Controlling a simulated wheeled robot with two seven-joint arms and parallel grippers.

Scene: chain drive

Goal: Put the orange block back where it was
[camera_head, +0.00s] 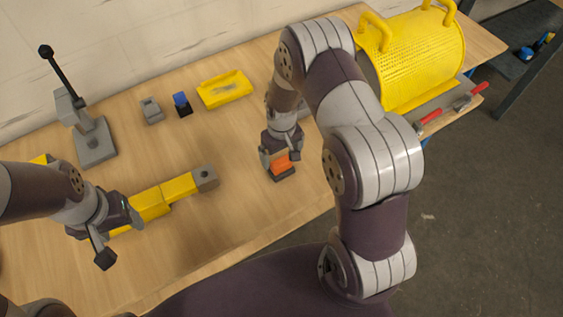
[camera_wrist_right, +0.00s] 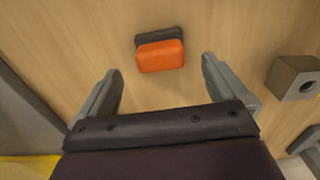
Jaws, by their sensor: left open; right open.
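The orange block (camera_head: 280,161) is on the wooden table, with a dark grey piece (camera_head: 284,174) directly at it. In the right wrist view the orange block (camera_wrist_right: 160,56) shows in front of the dark piece (camera_wrist_right: 158,38), ahead of and between the spread fingers. My right gripper (camera_head: 280,156) is open over the block; I cannot tell whether a finger touches it. It also shows in the right wrist view (camera_wrist_right: 160,85). My left gripper (camera_head: 117,236) is open and empty beside the yellow bar's left part.
A yellow bar (camera_head: 152,204) with a grey end block (camera_head: 206,178) lies left of the orange block. Behind stand a grey lever press (camera_head: 95,142), a small grey block (camera_head: 151,111), a blue-topped piece (camera_head: 181,104) and a yellow tray (camera_head: 224,90). A yellow guard (camera_head: 415,55) stands right.

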